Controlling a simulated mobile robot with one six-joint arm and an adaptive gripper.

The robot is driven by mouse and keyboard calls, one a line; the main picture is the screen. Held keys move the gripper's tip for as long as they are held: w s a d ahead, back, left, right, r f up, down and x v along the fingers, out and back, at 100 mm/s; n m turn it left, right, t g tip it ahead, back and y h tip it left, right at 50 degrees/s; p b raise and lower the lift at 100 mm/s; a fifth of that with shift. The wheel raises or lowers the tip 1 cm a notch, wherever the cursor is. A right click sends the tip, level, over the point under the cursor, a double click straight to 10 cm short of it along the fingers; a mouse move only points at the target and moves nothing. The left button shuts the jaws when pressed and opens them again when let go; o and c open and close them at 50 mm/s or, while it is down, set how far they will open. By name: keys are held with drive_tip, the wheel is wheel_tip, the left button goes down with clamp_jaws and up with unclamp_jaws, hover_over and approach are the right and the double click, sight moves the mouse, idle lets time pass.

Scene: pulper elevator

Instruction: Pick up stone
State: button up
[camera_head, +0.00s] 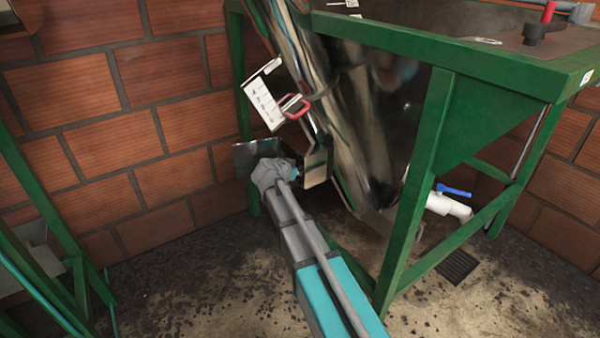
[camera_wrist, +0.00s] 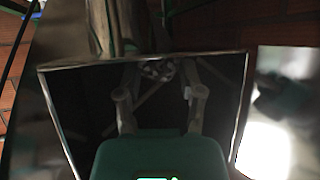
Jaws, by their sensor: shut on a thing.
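My gripper (camera_wrist: 158,75) reaches into a dark metal opening in the wrist view. Its two fingers are shut on a small grey, speckled lump, which looks like the stone (camera_wrist: 157,69). The lump is dim and its outline is unclear. In the head view my arm's end is at the metal chute (camera_head: 317,165) at the foot of the shiny inclined tube. The fingers and the stone are hidden there by my arm and the chute's metal.
A green frame (camera_head: 425,165) stands close on the right. A white pipe with a blue valve (camera_head: 448,204) is further right. Brick walls (camera_head: 95,110) close off the back.

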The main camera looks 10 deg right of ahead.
drive_tip(key=c, duration=0.3)
drive_tip(key=shift+r, duration=0.2)
drive_tip(key=shift+s+a+r+p, duration=0.1)
drive_tip(key=shift+a+r+p, duration=0.05)
drive_tip(key=shift+r+p, duration=0.4)
wheel_tip(320, 180, up, 6)
drive_tip(key=p, duration=0.6)
drive_tip(key=s+a, duration=0.2)
drive_tip(key=a, duration=0.4)
drive_tip(key=s+a, duration=0.3)
drive_tip(key=a, duration=0.3)
drive_tip(key=s+a, duration=0.3)
drive_tip(key=a, duration=0.2)
drive_tip(key=shift+s+a+f, duration=0.1)
drive_tip(key=shift+a+f, duration=0.15)
drive_tip(key=shift+a, duration=0.15)
